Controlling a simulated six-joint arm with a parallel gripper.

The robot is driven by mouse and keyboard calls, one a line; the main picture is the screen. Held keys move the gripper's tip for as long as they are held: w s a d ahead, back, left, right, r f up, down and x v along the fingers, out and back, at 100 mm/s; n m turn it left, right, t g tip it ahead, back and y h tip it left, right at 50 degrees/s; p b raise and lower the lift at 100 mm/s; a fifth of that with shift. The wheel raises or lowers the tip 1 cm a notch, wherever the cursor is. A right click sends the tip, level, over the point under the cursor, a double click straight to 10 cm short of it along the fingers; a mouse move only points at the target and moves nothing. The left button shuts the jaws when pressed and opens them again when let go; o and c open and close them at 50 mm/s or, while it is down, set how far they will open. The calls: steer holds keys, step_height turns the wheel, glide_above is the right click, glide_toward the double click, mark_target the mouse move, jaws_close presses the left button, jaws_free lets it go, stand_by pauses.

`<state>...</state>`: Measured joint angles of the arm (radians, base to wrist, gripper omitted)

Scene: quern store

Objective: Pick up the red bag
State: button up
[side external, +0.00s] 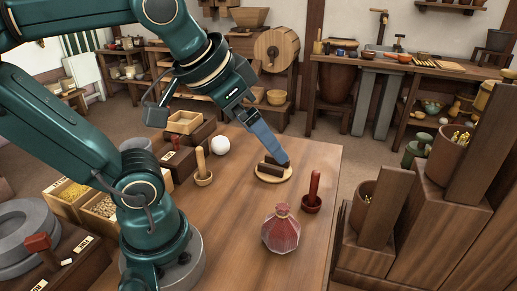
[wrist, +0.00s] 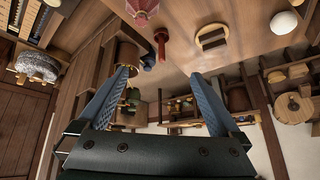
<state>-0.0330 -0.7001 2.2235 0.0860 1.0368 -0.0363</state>
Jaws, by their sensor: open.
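The red bag (side external: 281,230) is a pinkish-red, faceted sack with a tied neck. It stands upright on the wooden table, nearer the front edge. It also shows in the wrist view (wrist: 143,10), cut by the top edge. My gripper (side external: 285,160) is behind the bag in the side view, in line with a round wooden board, with nothing touching the bag. In the wrist view my gripper (wrist: 164,74) has its two blue fingers wide apart, with nothing between them. How high the fingertips are above the table is hard to tell.
The round board (side external: 287,176) carries a dark block. Tall wooden bins (side external: 440,190) stand right. The table around the bag is clear.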

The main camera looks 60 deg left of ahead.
mark_target(281, 230)
steer(key=w+a+r+m+t+y, duration=0.1)
steer(key=w+a+r+m+t, duration=0.2)
steer(key=w+a+r+t, duration=0.4)
steer(key=w+a+r+m+t+y, duration=0.1)
steer(key=w+a+r+m+t, duration=0.2)
steer(key=w, duration=0.6)
steer(key=s+d+f+m+g+h, duration=0.1)
steer(key=d+f+m+g+h, duration=0.2)
steer(key=d+f+m+h, duration=0.45)
steer(key=s+f+g+h, duration=0.3)
steer(key=s+g+h, duration=0.45)
steer(key=s, duration=0.55)
steer(key=shift+m+g, duration=0.25)
steer(key=shift+g, duration=0.4)
steer(key=f, duration=1.1)
steer(key=d+f, duration=0.1)
steer(key=f, duration=0.5)
steer(key=shift+s+f, duration=0.2)
steer(key=shift+f, duration=0.1)
steer(key=shift+x, duration=2.6)
